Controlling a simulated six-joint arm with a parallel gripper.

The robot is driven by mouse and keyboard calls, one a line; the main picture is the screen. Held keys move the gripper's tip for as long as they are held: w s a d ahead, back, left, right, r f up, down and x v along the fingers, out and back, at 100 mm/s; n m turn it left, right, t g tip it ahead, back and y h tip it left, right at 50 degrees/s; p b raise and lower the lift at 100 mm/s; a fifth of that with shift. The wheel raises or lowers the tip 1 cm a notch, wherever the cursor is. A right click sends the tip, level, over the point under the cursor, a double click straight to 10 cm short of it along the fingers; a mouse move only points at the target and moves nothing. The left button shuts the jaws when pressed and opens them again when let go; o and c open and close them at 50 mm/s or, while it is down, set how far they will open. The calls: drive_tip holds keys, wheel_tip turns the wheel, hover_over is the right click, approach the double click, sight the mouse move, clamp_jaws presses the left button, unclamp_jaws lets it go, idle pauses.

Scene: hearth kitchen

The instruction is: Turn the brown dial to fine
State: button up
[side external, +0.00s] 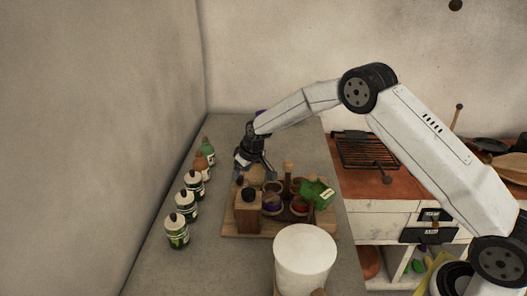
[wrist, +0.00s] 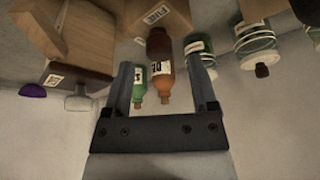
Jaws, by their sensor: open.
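The brown dial (side external: 249,193) is a dark knob on top of a small wooden box (side external: 247,216), at the left end of a wooden board. In the wrist view the dial (wrist: 158,42) is a dark brown cylinder, and a "FINE" label (wrist: 153,15) shows on the box beside it. My gripper (side external: 256,177) is open and empty, just above the box and dial, pointing down. In the wrist view my gripper (wrist: 160,72) has its two fingers on either side of the dial's line, apart from it. The dial's pointer mark cannot be made out.
Several bottles (side external: 185,205) stand in a row to the left. The board (side external: 240,232) also holds small bowls (side external: 272,204) and a green packet (side external: 317,193). A white container (side external: 304,258) stands in front. A grill rack (side external: 365,150) lies on the counter to the right.

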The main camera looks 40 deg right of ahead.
drive_tip(key=shift+x, duration=1.1)
clamp_jaws()
